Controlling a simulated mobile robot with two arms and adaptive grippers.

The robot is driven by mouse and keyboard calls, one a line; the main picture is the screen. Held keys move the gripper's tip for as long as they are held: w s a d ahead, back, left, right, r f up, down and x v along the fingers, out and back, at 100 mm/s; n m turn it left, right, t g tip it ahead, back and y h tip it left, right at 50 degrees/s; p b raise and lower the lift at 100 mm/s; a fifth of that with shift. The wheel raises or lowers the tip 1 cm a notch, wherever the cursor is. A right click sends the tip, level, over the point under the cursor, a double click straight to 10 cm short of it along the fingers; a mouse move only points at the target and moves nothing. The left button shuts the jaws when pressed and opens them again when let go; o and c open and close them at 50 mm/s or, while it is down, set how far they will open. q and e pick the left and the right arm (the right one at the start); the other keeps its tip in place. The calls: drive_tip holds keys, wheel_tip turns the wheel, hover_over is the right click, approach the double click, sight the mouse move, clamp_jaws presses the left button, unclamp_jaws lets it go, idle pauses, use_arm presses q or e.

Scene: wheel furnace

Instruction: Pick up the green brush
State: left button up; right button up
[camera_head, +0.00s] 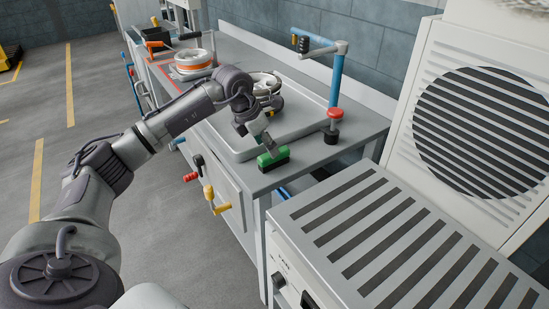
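The green brush (273,157), a green block with a dark side, lies near the front edge of the grey workbench (310,168), just in front of the sink tray. My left arm reaches in from the left, and my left gripper (266,142) is directly above and behind the brush, pointing down at it. A grey finger is close to the brush's top; I cannot tell whether it touches. The arm's wrist hides part of the gripper, so its opening is unclear. My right gripper is not in view.
A red-topped black item (333,125) stands right of the brush, near a blue faucet post (337,78). The shallow sink tray (304,128) lies behind. A slotted grey machine (370,230) stands at the right front. Coloured valve handles (215,202) stick out below the bench front.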

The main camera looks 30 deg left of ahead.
use_arm(q)
drive_tip(key=shift+w+d+f, duration=0.15)
drive_tip(key=shift+w+f, duration=0.05)
drive_tip(key=shift+f, duration=0.2)
drive_tip(key=x, duration=0.2)
drive_tip(key=p+x, duration=0.1)
drive_tip(key=shift+w+f, duration=0.25)
drive_tip(key=shift+w, duration=0.25)
drive_tip(key=shift+w+f, duration=0.1)
drive_tip(key=shift+f, duration=0.15)
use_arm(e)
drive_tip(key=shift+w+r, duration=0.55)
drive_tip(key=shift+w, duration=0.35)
use_arm(q)
drive_tip(key=shift+f, duration=0.25)
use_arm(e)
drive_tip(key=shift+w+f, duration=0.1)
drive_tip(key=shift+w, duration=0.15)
use_arm(q)
clamp_jaws()
